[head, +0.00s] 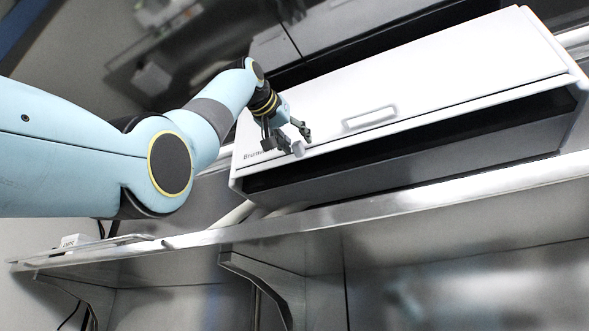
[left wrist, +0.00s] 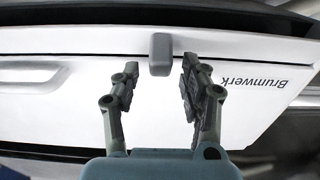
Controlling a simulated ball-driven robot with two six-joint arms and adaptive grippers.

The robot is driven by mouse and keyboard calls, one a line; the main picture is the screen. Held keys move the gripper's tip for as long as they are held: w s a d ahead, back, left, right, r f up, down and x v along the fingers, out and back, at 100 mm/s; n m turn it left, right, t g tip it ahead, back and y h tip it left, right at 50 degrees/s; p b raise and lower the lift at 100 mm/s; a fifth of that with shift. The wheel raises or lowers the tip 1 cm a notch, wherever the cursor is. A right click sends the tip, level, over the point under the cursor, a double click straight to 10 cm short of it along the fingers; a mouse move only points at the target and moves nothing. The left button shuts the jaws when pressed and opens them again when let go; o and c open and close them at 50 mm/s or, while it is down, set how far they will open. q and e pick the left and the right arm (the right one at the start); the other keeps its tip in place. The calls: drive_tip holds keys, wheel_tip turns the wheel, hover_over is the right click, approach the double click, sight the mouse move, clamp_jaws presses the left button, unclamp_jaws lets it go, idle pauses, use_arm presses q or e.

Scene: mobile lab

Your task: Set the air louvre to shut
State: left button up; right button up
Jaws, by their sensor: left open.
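The white wall unit marked "Brumwerk" (head: 450,75) hangs tilted in the head view, with a long dark air opening (head: 420,140) along its lower front. A small grey tab (left wrist: 160,54) stands at the edge of the white panel in the left wrist view; it also shows in the head view (head: 298,149). My left gripper (head: 293,139) is open and empty at the unit's lower left front. In the left wrist view its fingertips (left wrist: 160,76) point toward the tab, one to each side, with the tab just beyond them. I cannot tell the exact depth gap.
A metal shelf (head: 380,215) on brackets runs under the unit, close below the opening. A small white labelled item (head: 75,241) is at the shelf's left end. Dark cabinets (head: 350,25) are behind and above. The space below the shelf's front edge looks clear.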

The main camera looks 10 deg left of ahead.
use_arm(q)
clamp_jaws()
wheel_tip(320, 180, down, 2)
drive_tip(key=t+h+b, duration=0.1)
drive_tip(key=t+b, duration=0.1)
drive_tip(key=b, duration=0.2)
drive_tip(key=shift+f+t+b, duration=0.15)
drive_tip(key=shift+t+b, duration=0.15)
drive_tip(key=shift+b, duration=0.05)
drive_tip(key=shift+t+h+b, duration=0.3)
drive_tip(key=shift+t+h, duration=0.1)
drive_tip(key=shift+t, duration=0.2)
unclamp_jaws()
